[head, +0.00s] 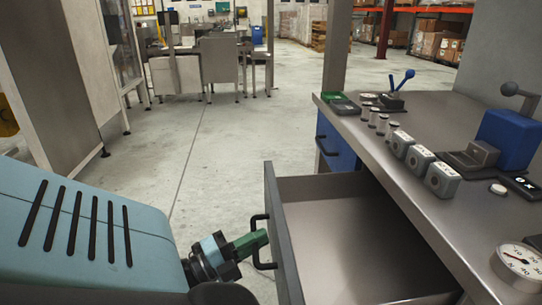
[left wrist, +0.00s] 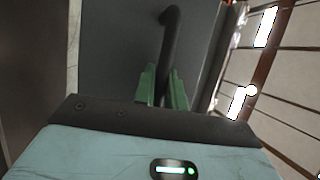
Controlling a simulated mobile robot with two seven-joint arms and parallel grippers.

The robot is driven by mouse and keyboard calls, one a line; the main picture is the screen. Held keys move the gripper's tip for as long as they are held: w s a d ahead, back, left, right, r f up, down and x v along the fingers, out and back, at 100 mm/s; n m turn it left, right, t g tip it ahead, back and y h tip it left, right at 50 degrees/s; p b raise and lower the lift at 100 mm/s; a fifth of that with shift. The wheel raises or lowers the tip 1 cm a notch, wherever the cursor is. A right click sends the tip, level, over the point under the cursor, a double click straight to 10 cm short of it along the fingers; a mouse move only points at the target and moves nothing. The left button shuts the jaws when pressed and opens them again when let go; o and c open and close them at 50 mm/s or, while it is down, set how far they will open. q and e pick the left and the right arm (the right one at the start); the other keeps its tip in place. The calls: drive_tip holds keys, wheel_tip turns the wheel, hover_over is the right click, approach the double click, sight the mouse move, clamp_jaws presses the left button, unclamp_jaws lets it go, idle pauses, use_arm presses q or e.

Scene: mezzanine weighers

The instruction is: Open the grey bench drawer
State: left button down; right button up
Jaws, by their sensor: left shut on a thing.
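The grey bench drawer (head: 283,232) is pulled out from the bench at the lower middle of the head view, and the part of its inside that shows is empty. Its dark bar handle (head: 256,226) is on the front face. My left gripper (head: 262,238) comes in from the left and is shut on this handle with its green fingers. In the left wrist view, the green fingers (left wrist: 162,88) close around the dark handle (left wrist: 172,40), with the grey drawer front (left wrist: 118,45) behind. My right gripper is not in view.
A blue drawer (head: 337,143) sits farther along the bench. A tall metal cabinet (head: 50,70) stands at left. The floor (head: 215,150) between is clear.

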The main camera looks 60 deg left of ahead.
use_arm(q)
drive_tip(key=shift+s, duration=0.1)
drive_tip(key=c, duration=1.5)
unclamp_jaws()
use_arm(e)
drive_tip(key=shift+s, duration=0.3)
use_arm(q)
drive_tip(key=shift+o, duration=0.2)
drive_tip(key=s+f, duration=0.1)
drive_tip(key=s, duration=0.6)
drive_tip(key=shift+s+f, duration=0.15)
drive_tip(key=shift+s, duration=0.2)
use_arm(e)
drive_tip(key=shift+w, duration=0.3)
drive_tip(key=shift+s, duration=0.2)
